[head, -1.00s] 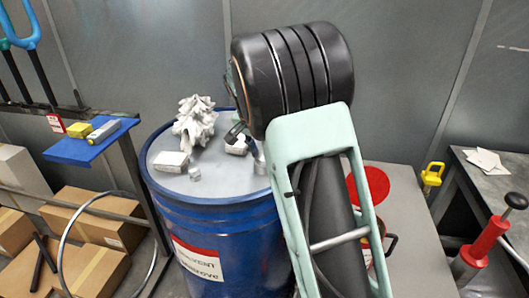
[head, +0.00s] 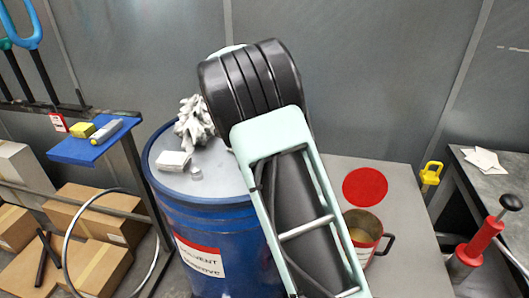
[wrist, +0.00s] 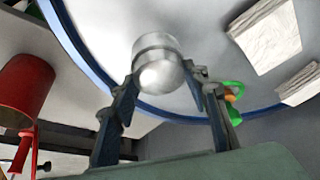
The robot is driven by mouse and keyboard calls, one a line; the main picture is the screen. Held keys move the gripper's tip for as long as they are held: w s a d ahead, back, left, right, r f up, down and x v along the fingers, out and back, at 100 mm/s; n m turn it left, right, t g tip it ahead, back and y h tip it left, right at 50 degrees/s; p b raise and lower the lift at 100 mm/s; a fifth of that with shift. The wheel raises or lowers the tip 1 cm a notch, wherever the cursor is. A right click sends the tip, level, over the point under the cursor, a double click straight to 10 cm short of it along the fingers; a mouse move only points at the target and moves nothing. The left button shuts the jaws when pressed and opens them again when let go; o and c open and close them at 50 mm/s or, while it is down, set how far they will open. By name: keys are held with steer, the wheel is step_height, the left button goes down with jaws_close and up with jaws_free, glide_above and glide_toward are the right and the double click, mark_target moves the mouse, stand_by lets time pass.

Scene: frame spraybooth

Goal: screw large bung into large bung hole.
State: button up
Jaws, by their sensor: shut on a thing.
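In the wrist view my gripper (wrist: 160,78) is shut on a short silver cylinder, which looks like the large bung (wrist: 157,60), gripped between its two fingertips. The bung is over the pale drum lid (wrist: 200,45), near the lid's blue rim (wrist: 75,50). I cannot tell whether it touches the lid. No bung hole is visible; it may be hidden under the bung. In the head view my arm hides the gripper and the bung. The blue drum (head: 215,240) stands upright with its grey top partly covered by my arm.
A red disc (head: 365,187) and a metal pot (head: 362,230) are on the grey bench at right. A blue shelf (head: 85,148) stands at left.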

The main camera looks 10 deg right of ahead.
steer(key=o, duration=1)
steer(key=shift+s+f, duration=0.15)
steer(key=shift+c, duration=0.2)
steer(key=shift+f+n+t+y+b, duration=0.1)
steer(key=shift+n+t+y+b, duration=0.2)
steer(key=shift+n+b, duration=0.8)
steer(key=shift+d+r+n+t+y+b, duration=0.1)
steer(key=shift+n+t+y+b, duration=0.1)
steer(key=shift+n, duration=0.4)
steer(key=shift+r+n+t+y+b, duration=0.1)
steer(key=shift+n+t+b, duration=0.1)
steer(key=shift+n, duration=0.4)
